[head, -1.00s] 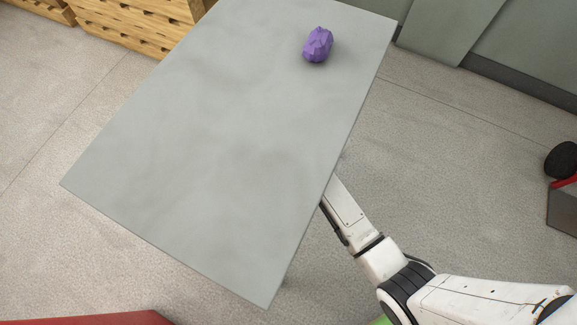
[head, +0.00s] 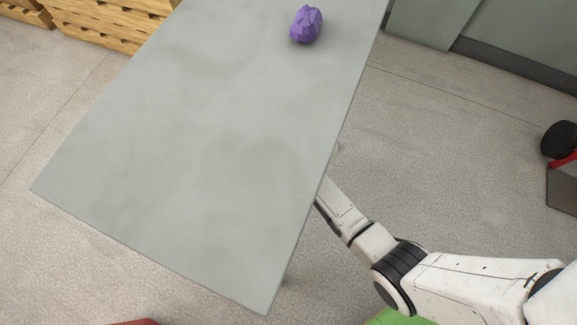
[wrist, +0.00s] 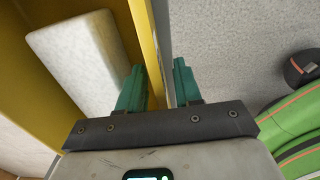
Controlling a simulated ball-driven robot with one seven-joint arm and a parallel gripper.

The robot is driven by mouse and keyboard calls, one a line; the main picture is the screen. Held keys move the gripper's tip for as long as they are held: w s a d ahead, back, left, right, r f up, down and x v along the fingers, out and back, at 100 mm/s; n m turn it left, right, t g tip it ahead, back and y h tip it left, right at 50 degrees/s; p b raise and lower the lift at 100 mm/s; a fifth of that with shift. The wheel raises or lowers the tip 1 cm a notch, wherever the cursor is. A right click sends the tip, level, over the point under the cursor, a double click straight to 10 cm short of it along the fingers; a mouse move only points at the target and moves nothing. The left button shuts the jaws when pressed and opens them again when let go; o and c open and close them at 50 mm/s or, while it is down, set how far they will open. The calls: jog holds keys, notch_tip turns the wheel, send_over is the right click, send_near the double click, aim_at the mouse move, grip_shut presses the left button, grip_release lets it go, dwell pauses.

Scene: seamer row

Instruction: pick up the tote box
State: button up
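In the wrist view a yellow-walled box (wrist: 139,30), which looks like the tote box, fills the left side. A pale rounded block (wrist: 82,60) lies inside it. My gripper (wrist: 159,70) has two teal fingers, spread apart, one on each side of the yellow wall. I cannot tell whether either finger touches the wall. In the head view the tote box is not visible, and my gripper is hidden where my white arm passes beneath the grey table.
The grey table (head: 190,150) carries a purple faceted lump (head: 306,25) near its far edge. Wooden pallets (head: 115,22) stand at the upper left. A red and black object (head: 562,165) is at the right. Green, orange-striped objects (wrist: 300,125) lie right of my gripper. Grey floor is open around the table.

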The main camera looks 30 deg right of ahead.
jog(key=shift+c, duration=0.4)
grip_shut()
